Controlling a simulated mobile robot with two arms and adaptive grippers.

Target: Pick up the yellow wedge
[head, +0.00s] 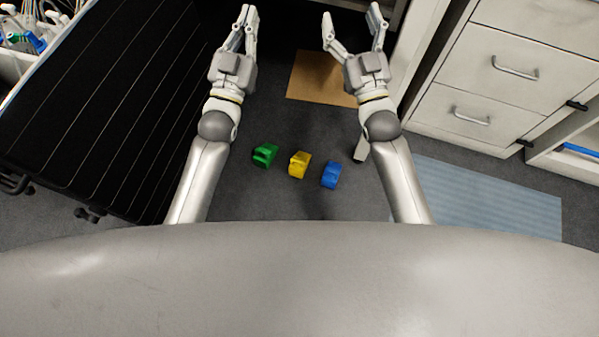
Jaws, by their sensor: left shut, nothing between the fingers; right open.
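The yellow wedge (300,164) lies on the dark grey floor between my two forearms. A green wedge (265,155) lies to its left and a blue wedge (332,174) to its right, each a little apart from it. My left gripper (248,12) is shut and empty, well above the wedges in the picture, at the upper left. My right gripper (350,14) is open and empty at the upper right. Neither gripper touches a wedge.
A brown mat (312,80) lies on the floor beyond the wedges. A pale blue mat (490,197) lies at the right, below white drawers (490,70). A large black ribbed case (110,90) fills the left. The floor around the wedges is clear.

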